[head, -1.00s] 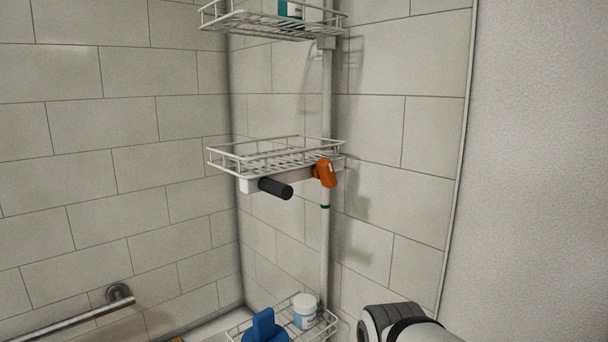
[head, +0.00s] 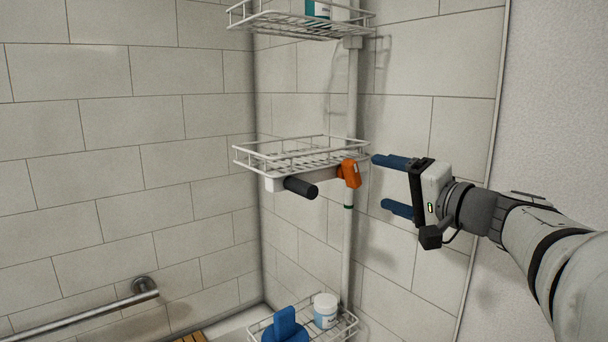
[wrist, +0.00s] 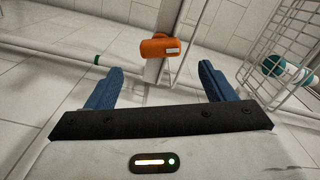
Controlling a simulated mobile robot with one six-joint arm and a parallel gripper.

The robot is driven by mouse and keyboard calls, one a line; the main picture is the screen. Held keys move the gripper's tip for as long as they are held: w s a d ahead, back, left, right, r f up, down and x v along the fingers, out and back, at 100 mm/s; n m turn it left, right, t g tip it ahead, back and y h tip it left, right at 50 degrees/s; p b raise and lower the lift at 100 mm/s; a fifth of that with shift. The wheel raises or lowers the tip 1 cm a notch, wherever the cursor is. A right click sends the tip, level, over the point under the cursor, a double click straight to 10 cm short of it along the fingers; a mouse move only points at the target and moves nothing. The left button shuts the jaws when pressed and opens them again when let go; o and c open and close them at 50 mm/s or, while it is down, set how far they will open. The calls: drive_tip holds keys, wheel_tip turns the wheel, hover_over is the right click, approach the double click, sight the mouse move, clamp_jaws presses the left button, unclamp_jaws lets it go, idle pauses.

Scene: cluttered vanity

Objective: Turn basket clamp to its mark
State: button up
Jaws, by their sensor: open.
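The orange clamp lever (head: 349,174) sits on the pole at the right end of the middle wire basket (head: 270,165). A dark green mark (head: 348,206) rings the white pole (head: 351,240) below it. My gripper (head: 383,183) is open and empty just right of the clamp, its blue fingers spread one above the other and pointing left. In the wrist view the orange clamp (wrist: 165,47) lies ahead, between and beyond the fingertips (wrist: 161,80), apart from both. The green mark (wrist: 96,59) shows to the left there.
An upper basket (head: 290,24) holds a bottle. A lower basket (head: 345,325) holds a white jar (head: 325,310) and a blue object (head: 287,325). A metal grab bar (head: 90,307) is at lower left. Tiled walls stand close behind.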

sight(358, 174)
drive_tip(key=p+x, duration=0.1)
drive_tip(key=x, duration=0.6)
drive_tip(key=shift+w+a+p, duration=0.2)
drive_tip(key=shift+w+p, duration=0.1)
drive_tip(key=shift+p, duration=0.1)
drive_tip(key=shift+c, duration=0.2)
drive_tip(key=c, duration=0.9)
drive_tip(key=shift+f+m+b, duration=0.1)
drive_tip(key=shift+m+b, duration=0.7)
drive_tip(key=shift+b, duration=0.05)
drive_tip(key=shift+c, duration=0.2)
drive_tip(key=shift+m+b, duration=0.55)
drive_tip(key=shift+m, duration=0.85)
drive_tip(key=shift+r, duration=0.25)
drive_tip(key=o, duration=1)
